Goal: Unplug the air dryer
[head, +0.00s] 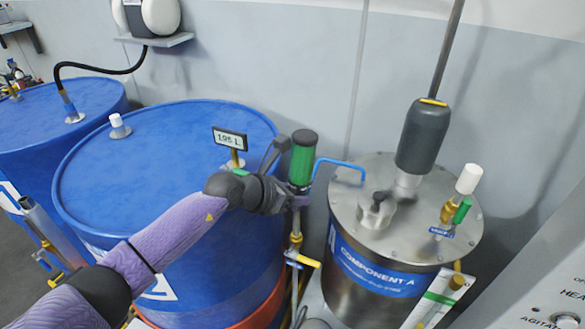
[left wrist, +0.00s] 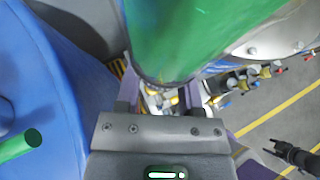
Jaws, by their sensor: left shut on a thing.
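The air dryer, a green upright cylinder with a dark cap (head: 303,157), stands between the blue drum and the steel tank. A blue hose (head: 340,162) leads from beside it towards the tank lid. My left gripper (head: 290,198) is shut on the dryer's lower part, and its fingers partly hide it. In the left wrist view the green body (left wrist: 185,35) fills the top centre, close in front of the fingers (left wrist: 160,98). Brass fittings and a yellow-handled valve (head: 303,258) are below the dryer. Where the dryer joins them is hard to see.
A blue drum (head: 150,165) with a 195 L display (head: 230,138) stands left of the dryer. The steel COMPONENT A tank (head: 350,235), with a grey motor (head: 423,135) on its lid, stands close on the right. A grey panel (head: 535,270) is at the right edge.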

